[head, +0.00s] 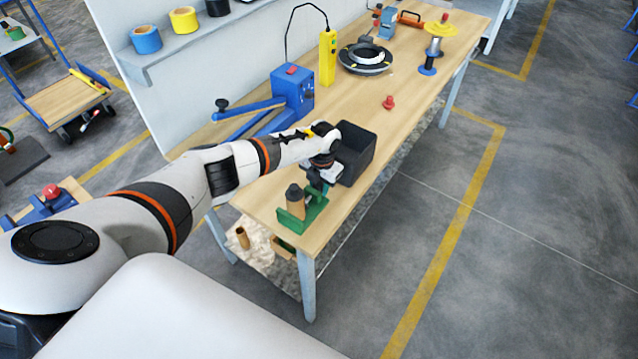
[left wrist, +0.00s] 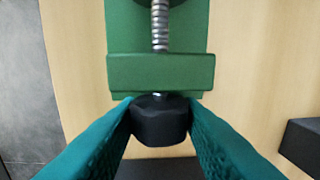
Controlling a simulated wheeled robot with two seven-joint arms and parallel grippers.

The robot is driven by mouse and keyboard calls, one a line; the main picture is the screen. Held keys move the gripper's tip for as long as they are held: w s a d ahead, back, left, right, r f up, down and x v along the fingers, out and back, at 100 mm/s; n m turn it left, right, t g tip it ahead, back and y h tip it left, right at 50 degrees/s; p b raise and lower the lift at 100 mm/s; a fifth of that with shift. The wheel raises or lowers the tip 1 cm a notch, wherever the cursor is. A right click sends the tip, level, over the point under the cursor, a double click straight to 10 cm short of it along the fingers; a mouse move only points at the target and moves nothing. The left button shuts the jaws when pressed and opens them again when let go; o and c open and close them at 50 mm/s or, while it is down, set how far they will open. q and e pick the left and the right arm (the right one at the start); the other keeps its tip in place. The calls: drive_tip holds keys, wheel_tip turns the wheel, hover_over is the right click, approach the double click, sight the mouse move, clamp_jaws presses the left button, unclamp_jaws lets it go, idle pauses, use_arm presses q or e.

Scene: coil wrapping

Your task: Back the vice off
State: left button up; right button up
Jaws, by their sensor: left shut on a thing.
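The green vice (head: 314,211) stands at the near corner of the workbench. A brown cylinder with a dark top (head: 294,200) stands upright at it; I cannot tell how tightly the jaws hold it. In the left wrist view the vice's green end block (left wrist: 160,72) shows, with the threaded screw (left wrist: 160,25) running through it. A black knob (left wrist: 160,122) sits at the screw's end. My left gripper (head: 321,180) is shut on this knob, with a teal finger on each side of it. The knob is hidden in the head view. My right gripper is not in view.
A red knobbed part (head: 389,102) lies on the bench (head: 395,135). A black ring-shaped coil (head: 365,58) and yellow pendant (head: 327,57) are farther back.

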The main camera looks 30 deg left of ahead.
use_arm(q)
drive_tip(key=shift+y, duration=0.4)
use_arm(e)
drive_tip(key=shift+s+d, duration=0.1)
use_arm(q)
drive_tip(key=o, duration=1)
drive_tip(key=shift+c, duration=0.2)
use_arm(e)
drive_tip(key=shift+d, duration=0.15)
use_arm(q)
wheel_tip(320, 180, up, 12)
drive_tip(key=d+b, duration=0.1)
drive_tip(key=b, duration=0.1)
drive_tip(key=shift+d, duration=0.3)
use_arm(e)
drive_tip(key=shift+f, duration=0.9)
